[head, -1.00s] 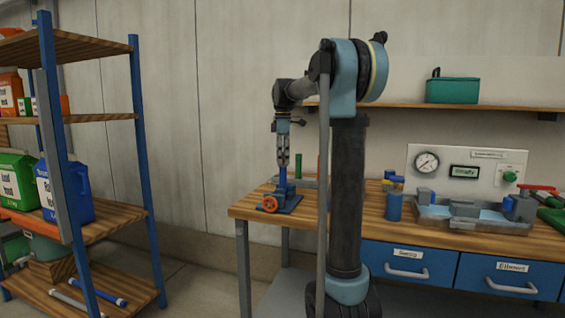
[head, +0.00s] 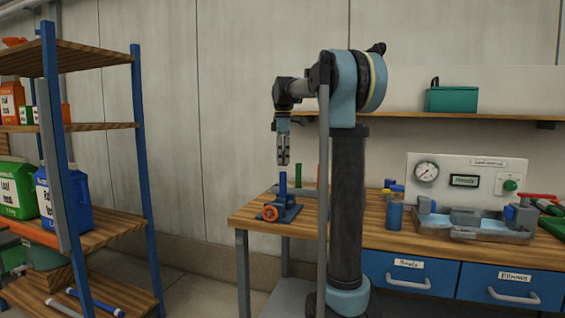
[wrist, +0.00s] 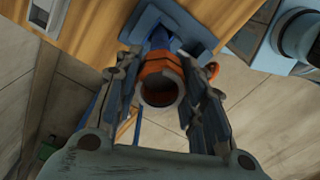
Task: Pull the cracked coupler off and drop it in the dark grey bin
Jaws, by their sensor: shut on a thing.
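My gripper (head: 283,161) points down above the workbench, left of my arm column. In the head view the fingers mostly hide the coupler. A blue upright pipe (head: 283,184) stands in a blue clamp base (head: 287,213) with an orange handwheel (head: 270,213). I cannot make out the dark grey bin.
The wooden bench (head: 245,215) has free room left of the clamp. A gauge panel (head: 465,178) and a grey tray (head: 470,232) with blue parts stand at the right. A blue-post shelf (head: 140,150) with jugs stands at the left.

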